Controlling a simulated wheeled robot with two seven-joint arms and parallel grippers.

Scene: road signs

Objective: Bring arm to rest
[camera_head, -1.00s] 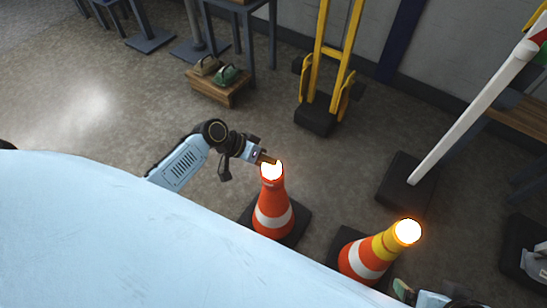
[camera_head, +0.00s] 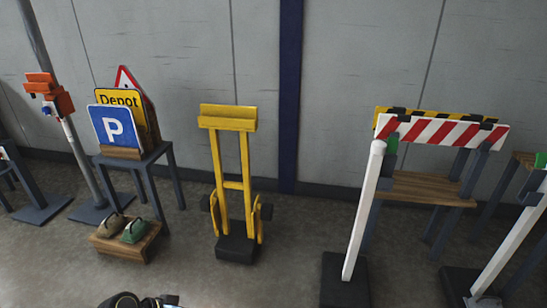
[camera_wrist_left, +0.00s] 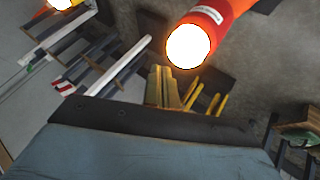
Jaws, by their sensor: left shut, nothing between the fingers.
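My left gripper (camera_wrist_left: 166,86) shows in the left wrist view with its tan fingers together and nothing held. Just beyond the fingertips is the glowing white lamp (camera_wrist_left: 188,46) on top of an orange cone (camera_wrist_left: 222,14). I cannot tell the gap between the fingers and the lamp. A second glowing lamp (camera_wrist_left: 62,3) is at the top left edge. In the head view only a dark part of my left arm shows at the bottom edge; its gripper is out of frame. My right gripper is in neither view.
A yellow hand truck (camera_head: 236,185) stands against the wall. Left of it are a table (camera_head: 150,158) with signs and a low wooden box (camera_head: 128,246). A red-white barrier (camera_head: 440,133) and a leaning white pole (camera_head: 362,215) stand right. Floor between them is clear.

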